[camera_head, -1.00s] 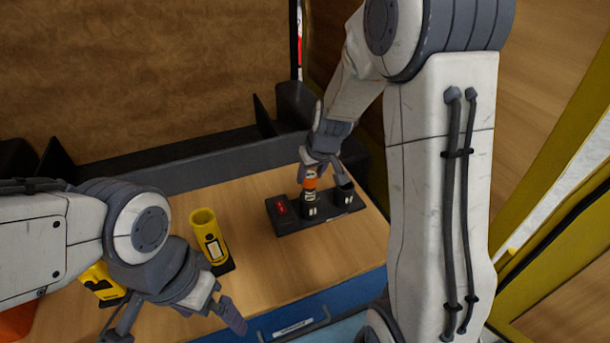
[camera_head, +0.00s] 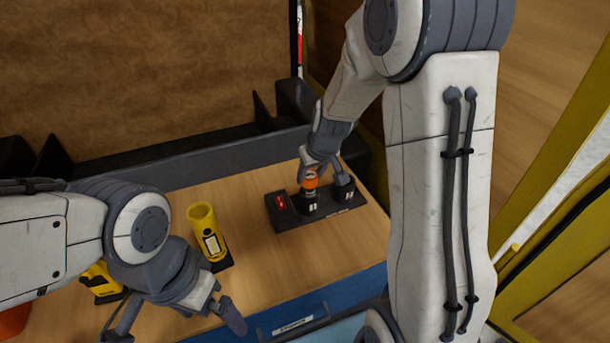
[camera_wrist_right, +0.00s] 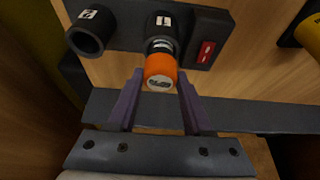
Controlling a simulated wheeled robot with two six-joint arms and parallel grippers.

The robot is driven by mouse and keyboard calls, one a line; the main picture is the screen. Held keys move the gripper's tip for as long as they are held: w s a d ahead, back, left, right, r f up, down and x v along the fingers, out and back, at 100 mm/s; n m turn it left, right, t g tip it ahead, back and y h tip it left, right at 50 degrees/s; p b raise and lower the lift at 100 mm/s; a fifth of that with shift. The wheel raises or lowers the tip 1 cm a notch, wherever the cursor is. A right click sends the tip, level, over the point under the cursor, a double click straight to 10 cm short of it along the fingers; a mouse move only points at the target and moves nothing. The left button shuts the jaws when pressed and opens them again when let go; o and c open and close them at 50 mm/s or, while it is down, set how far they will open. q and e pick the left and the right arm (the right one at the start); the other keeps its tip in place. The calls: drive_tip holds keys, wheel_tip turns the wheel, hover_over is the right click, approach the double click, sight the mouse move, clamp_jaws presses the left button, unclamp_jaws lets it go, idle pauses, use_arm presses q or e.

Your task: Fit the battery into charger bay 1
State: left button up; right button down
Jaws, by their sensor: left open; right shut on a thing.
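The battery (camera_head: 311,181) has an orange band and a pale top. My right gripper (camera_head: 320,174) is shut on it. In the right wrist view the battery's orange end (camera_wrist_right: 160,70) sits between the two fingers, and its far end is in the mouth of the middle bay. That bay, charger bay 1 (camera_head: 309,207), is a black socket on the dark charger (camera_head: 281,226); its label shows in the right wrist view (camera_wrist_right: 164,20). How deep the battery sits is hidden. My left gripper (camera_head: 178,325) is open and empty at the table's front, away from the charger.
An empty second bay (camera_wrist_right: 88,32) with a label 2 stands beside bay 1. A red display (camera_wrist_right: 206,52) is on the other side. A yellow tube holder (camera_head: 205,228) and another yellow object (camera_head: 98,279) stand left. Bare table (camera_head: 290,262) lies in front of the charger.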

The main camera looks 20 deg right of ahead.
drive_tip(key=shift+f+b, duration=1.2)
drive_tip(key=shift+f, duration=0.1)
drive_tip(key=shift+c, duration=1.2)
unclamp_jaws()
drive_tip(key=v, duration=1)
drive_tip(key=shift+r+b, duration=0.3)
drive_tip(key=shift+b, duration=0.05)
